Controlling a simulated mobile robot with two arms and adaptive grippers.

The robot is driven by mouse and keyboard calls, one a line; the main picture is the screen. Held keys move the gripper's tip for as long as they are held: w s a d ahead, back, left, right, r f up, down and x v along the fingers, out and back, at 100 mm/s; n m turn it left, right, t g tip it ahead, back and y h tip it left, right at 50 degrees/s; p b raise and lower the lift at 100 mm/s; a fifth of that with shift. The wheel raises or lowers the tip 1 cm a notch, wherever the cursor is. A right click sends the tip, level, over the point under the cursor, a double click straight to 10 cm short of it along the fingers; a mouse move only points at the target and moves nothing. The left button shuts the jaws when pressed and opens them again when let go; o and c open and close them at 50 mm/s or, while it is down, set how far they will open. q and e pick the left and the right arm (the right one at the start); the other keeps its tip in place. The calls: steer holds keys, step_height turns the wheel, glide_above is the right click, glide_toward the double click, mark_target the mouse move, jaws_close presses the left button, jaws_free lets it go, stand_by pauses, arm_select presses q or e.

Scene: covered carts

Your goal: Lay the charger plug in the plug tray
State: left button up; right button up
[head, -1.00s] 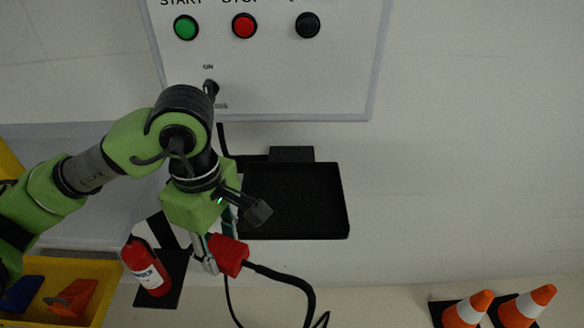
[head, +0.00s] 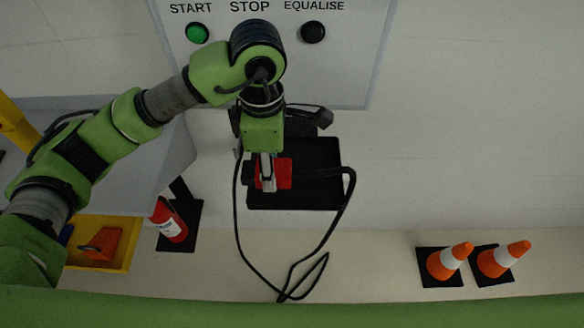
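The red charger plug (head: 284,174) is in my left gripper (head: 268,184), whose fingers are closed on it. A black cable runs from the plug to the right, then loops down. Gripper and plug overlap the black plug tray (head: 315,197), which is mounted below the white control panel. I cannot tell whether the plug touches the tray floor or hangs a little above it. The gripper hides part of the plug and the tray's left part. My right gripper is not in view.
The panel has a green START button (head: 197,33) and a black EQUALISE button (head: 313,32). A red extinguisher (head: 170,224) and a yellow bin (head: 122,262) stand lower left. Two traffic cones (head: 452,260) stand lower right. The wall right of the tray is clear.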

arm_select(q)
steer(key=w+d+f, duration=0.1)
steer(key=f, duration=0.1)
steer(key=w+d+f+p, duration=0.1)
steer(key=f, duration=0.1)
steer(key=w+d+f, duration=0.2)
steer(key=shift+w+p, duration=0.1)
steer(key=shift+p, duration=0.25)
step_height(320, 180, down, 3)
steer(key=shift+r+p, duration=0.1)
steer(key=shift+p, duration=0.85)
steer(key=shift+f, duration=0.25)
steer(key=shift+w, duration=0.1)
steer(key=shift+f, duration=0.1)
steer(key=shift+f+b, duration=0.15)
steer(key=shift+b, duration=0.15)
steer(key=o, duration=1.4)
steer(key=shift+o, duration=0.2)
